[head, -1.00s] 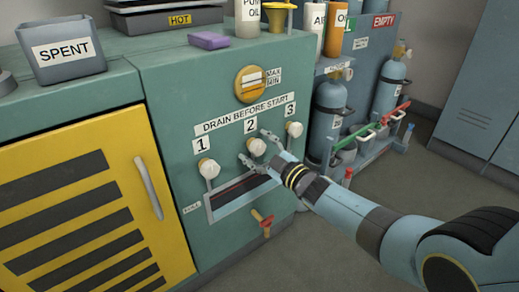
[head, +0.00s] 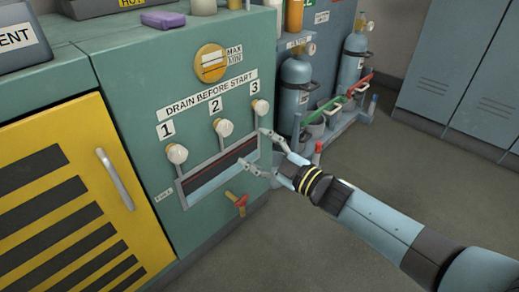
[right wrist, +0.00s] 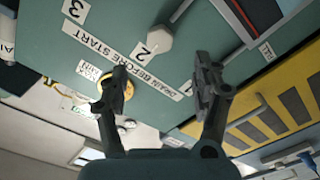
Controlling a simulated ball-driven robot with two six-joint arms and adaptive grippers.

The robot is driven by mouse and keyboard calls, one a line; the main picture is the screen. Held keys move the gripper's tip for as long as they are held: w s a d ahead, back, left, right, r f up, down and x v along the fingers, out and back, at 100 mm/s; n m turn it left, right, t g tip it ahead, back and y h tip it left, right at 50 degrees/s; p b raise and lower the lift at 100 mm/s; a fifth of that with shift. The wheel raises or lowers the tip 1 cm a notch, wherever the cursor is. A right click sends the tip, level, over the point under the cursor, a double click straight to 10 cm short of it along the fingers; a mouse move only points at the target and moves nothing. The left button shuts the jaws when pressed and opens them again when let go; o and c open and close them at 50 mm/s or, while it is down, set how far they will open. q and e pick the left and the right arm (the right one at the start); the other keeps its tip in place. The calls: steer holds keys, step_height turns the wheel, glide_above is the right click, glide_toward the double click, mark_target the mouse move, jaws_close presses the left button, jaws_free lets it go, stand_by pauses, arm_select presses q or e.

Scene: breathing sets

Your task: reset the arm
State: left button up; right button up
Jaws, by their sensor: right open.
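My right gripper (head: 253,150) is open and empty in the head view, in front of the green cabinet's panel, below knob 3 (head: 261,107) and to the right of the dark slot window (head: 217,172). In the right wrist view my two fingers (right wrist: 160,90) stand wide apart with nothing between them. The white knob 2 (right wrist: 158,40) shows beyond them, clear of both fingers. In the head view, knob 2 (head: 224,127) and knob 1 (head: 177,153) stand free. My left gripper is not in view.
A red-handled valve (head: 238,202) sticks out below the window. A yellow vented door (head: 75,190) with a handle is at left. Blue gas cylinders (head: 296,90) stand in a rack at right. Grey lockers (head: 460,70) are behind. The floor (head: 340,250) at front right is clear.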

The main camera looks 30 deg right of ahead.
stand_by(0.4)
steer(key=s+d+f+m+g+h, duration=0.2)
steer(key=s+d+f+m+g, duration=0.1)
steer(key=s+f, duration=0.55)
steer(key=s+d+f+m+g+h, duration=0.25)
steer(key=s+f, duration=0.35)
steer(key=s, duration=0.5)
steer(key=s+d+f+m+g+h, duration=0.35)
steer(key=s+f, duration=0.35)
steer(key=s, duration=0.3)
arm_select(q)
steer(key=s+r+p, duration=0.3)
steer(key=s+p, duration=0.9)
steer(key=p, duration=0.2)
arm_select(e)
steer(key=s+a+m+g, duration=0.1)
steer(key=s+m+g, duration=0.2)
steer(key=s, duration=2.2)
steer(key=g, duration=0.4)
steer(key=shift+a+f+g+y, duration=0.25)
steer(key=shift+g+y, duration=0.05)
steer(key=shift+y, duration=0.1)
